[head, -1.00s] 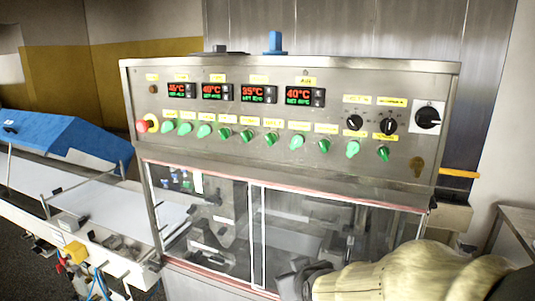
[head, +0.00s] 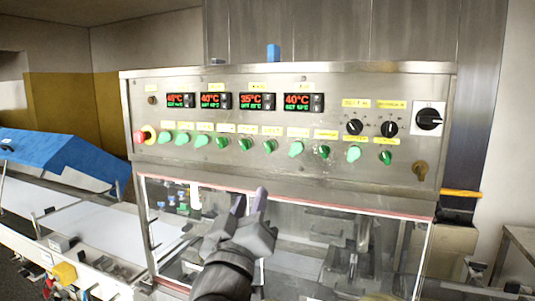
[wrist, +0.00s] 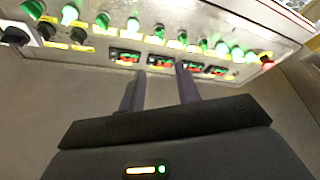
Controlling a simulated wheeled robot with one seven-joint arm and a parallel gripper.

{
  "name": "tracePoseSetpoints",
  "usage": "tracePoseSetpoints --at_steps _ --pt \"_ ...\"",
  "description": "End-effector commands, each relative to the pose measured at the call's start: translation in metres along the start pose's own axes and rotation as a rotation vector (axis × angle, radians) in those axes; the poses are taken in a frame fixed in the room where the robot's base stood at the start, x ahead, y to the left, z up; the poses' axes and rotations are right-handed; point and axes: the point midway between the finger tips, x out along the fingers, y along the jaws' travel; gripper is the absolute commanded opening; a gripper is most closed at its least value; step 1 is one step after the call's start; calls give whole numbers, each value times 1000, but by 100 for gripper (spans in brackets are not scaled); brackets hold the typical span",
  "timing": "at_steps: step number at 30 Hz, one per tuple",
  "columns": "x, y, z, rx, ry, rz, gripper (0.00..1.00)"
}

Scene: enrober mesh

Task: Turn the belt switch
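The control panel (head: 230,165) carries a row of green switches (head: 245,145) with yellow labels, and black rotary knobs at its right. The labels are too small to read for certain, so I cannot tell which switch is the belt switch. My gripper (head: 250,199) is in front of the clear window below the panel, beneath the green row and apart from it. Its two fingers point up with a gap between them, empty. In the wrist view the panel (wrist: 165,42) appears upside down beyond my open fingers (wrist: 161,78).
Several red-green temperature displays (head: 257,101) sit above the switches. A red emergency button (head: 140,137) is at the panel's left end, and a large black rotary switch (head: 428,119) at its right. A conveyor with a blue cover (head: 65,160) stands at left.

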Motion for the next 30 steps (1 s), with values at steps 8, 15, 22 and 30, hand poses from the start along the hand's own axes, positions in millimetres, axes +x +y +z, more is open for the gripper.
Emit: tracePoseSetpoints --at_steps 8,15,22,30 --pt "13 0 -1 -1 -1 -1 33" --pt "52 1 -2 -1 -2 1 33" --pt "92 1 -1 -2 -2 0 33" --pt "140 1 -2 -1 -2 -1 33"
